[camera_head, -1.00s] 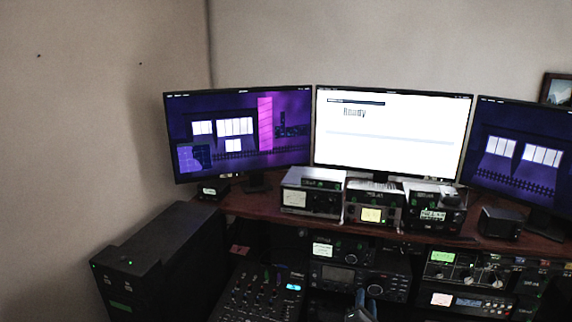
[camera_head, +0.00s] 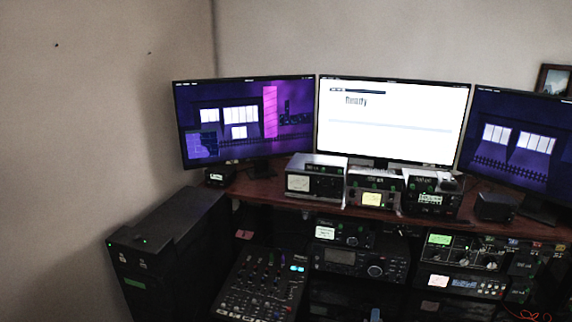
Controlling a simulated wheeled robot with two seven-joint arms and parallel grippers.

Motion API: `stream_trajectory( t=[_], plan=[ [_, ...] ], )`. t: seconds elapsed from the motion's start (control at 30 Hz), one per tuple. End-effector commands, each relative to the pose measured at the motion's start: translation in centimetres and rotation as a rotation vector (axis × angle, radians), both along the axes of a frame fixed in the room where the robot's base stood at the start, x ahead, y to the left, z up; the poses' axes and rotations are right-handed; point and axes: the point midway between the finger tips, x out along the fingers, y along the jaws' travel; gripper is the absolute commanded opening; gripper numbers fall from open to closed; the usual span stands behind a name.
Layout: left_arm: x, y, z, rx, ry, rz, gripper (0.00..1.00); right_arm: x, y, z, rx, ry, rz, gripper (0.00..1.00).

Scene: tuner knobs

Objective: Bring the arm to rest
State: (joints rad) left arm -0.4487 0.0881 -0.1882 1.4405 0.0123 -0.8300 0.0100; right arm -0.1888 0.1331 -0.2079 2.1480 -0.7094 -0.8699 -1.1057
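A small grey-blue tip (camera_head: 375,315) shows at the bottom edge of the head view, right of centre. It looks like the end of my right gripper, but too little shows to tell its opening or whether it holds anything. It is in front of the lower radio rack, apart from the desk top. My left gripper is not in view. The radio with the large round knob (camera_head: 360,262) stands on the rack above the tip, with nothing of mine on it.
A mixer (camera_head: 262,285) lies at lower left beside a black cabinet (camera_head: 165,250). Several radios stand along the wooden desk (camera_head: 262,190) below three monitors. More stacked units (camera_head: 465,260) fill the lower right, with a red cable (camera_head: 530,315) at the corner.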

Motion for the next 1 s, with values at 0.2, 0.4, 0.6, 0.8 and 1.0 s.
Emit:
stream_trajectory(
  t=[0.2, 0.4, 0.6, 0.8, 1.0],
  plan=[
    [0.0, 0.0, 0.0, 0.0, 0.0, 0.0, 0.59, -6.5, -0.6, -3.8, 0.394, 0.101, -0.155, 0.35],
    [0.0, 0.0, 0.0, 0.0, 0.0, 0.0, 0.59, -14.6, 0.0, -7.1, 0.81, 0.235, -0.389, 0.35],
    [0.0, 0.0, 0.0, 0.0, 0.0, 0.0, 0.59, -20.8, 1.1, -8.5, 1.074, 0.341, -0.598, 0.35],
    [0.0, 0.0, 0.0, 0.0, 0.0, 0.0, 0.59, -24.9, 2.0, -8.9, 1.212, 0.41, -0.745, 0.35],
    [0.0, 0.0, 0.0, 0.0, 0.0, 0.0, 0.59, -27.9, 2.7, -8.9, 1.3, 0.463, -0.857, 0.35]
  ],
)
